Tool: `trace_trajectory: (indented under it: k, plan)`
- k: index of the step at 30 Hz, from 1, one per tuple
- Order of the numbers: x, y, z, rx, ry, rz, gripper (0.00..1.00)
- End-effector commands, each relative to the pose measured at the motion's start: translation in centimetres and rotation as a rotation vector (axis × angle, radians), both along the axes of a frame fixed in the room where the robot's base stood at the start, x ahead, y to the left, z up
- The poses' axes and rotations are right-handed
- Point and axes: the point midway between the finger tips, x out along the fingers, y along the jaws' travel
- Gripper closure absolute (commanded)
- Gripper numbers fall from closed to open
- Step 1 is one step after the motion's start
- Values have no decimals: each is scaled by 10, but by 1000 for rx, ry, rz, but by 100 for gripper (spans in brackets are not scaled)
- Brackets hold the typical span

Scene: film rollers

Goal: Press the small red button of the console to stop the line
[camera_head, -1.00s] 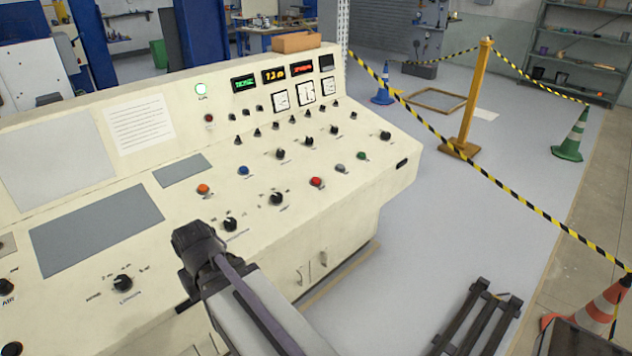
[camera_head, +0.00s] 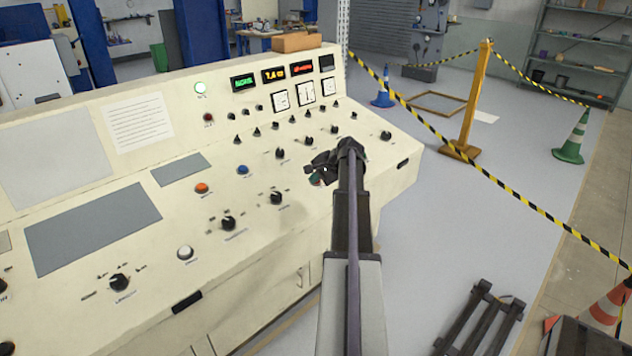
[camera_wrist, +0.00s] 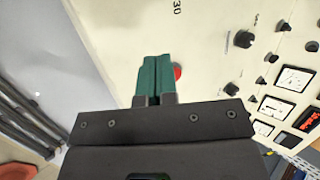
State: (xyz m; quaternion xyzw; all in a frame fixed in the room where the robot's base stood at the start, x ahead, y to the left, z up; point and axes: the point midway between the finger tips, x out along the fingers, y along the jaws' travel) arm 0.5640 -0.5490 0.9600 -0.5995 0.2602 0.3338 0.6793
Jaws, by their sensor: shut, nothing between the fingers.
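The cream console (camera_head: 260,230) slopes across the left and middle of the head view. Its small red button (camera_wrist: 178,72) shows in the wrist view just right of my gripper's fingertips, partly covered by them. In the head view my gripper hides most of the button. My gripper (camera_wrist: 155,60) has green fingers, shut together with nothing between them. It is low over the console's right part in the head view (camera_head: 318,178). I cannot tell whether the fingers touch the button or the panel.
Black knobs (camera_head: 276,198), an orange button (camera_head: 202,188) and a blue button (camera_head: 243,170) lie left of my gripper. Striped tape (camera_head: 500,195) and a dark rack (camera_head: 480,318) stand right of the console.

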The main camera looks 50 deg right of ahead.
Motion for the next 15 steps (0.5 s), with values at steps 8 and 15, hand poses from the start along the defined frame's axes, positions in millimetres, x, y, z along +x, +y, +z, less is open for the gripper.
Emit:
trace_trajectory:
  k: [8,15]
  plan:
    - [42,-86,33,314,-220,-353,100]
    - [46,-88,40,438,-248,-472,100]
